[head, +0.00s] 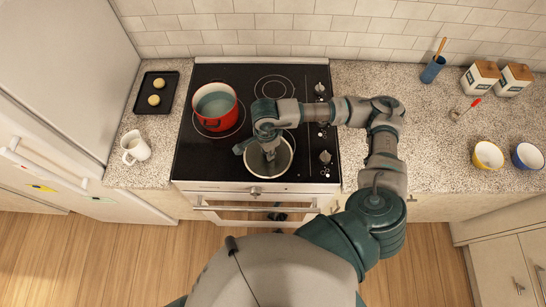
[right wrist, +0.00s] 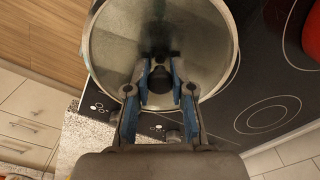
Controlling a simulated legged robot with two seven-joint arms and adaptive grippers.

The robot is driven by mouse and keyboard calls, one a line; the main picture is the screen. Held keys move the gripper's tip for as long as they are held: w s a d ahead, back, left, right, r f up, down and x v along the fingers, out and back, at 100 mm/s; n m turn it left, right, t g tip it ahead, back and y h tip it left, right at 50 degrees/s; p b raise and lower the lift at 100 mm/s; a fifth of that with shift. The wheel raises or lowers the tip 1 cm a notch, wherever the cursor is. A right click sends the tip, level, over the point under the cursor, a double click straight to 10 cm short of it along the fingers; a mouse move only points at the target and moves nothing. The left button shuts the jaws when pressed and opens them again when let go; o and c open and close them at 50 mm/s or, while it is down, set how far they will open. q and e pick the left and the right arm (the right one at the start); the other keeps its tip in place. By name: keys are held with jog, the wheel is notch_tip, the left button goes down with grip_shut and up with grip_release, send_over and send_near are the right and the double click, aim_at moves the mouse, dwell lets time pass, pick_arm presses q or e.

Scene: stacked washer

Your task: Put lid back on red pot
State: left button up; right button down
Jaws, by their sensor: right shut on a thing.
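The red pot (head: 216,112) stands uncovered on the left side of the black stovetop, with bluish contents visible inside. A round grey metal lid (head: 284,160) is at the front middle of the stovetop, under my right gripper (head: 268,152). The lid (right wrist: 115,50) fills the upper middle of the right wrist view. My right gripper (right wrist: 161,85) is shut on the lid's dark knob at its centre. I cannot tell whether the lid touches the stovetop. A red edge of the pot (right wrist: 311,35) shows at the right of the wrist view. My left gripper is not in view.
The stovetop (head: 190,155) has bare space around the pot. A white mug (head: 135,147) and a black tray with two round items (head: 156,92) are on the left counter. Yellow (head: 487,155) and blue (head: 527,156) bowls, canisters (head: 481,77) and a blue utensil holder (head: 432,70) are at right.

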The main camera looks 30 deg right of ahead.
jog(key=w+n, duration=0.2)
jog(key=n, duration=0.1)
jog(key=w+r+n, duration=0.1)
jog(key=w+n, duration=0.1)
jog(key=n, duration=0.1)
jog(key=w+r+n, duration=0.1)
jog(key=w+n, duration=0.1)
jog(key=n, duration=0.2)
jog(key=shift+a, duration=0.3)
jog(key=w+n, duration=0.1)
jog(key=r+n, duration=0.1)
jog(key=n, duration=0.1)
jog(key=shift+w+a+n, duration=0.15)
jog(key=shift+w+n, duration=0.15)
jog(key=shift+w, duration=0.1)
jog(key=shift+w+a+r+n, duration=0.1)
jog(key=shift+w+r+n, duration=0.1)
jog(key=shift+w+n, duration=0.45)
jog(key=shift+w+r+n, duration=0.2)
jog(key=shift+n, duration=0.85)
jog(key=shift+w+r, duration=0.1)
jog(key=shift+w, duration=0.05)
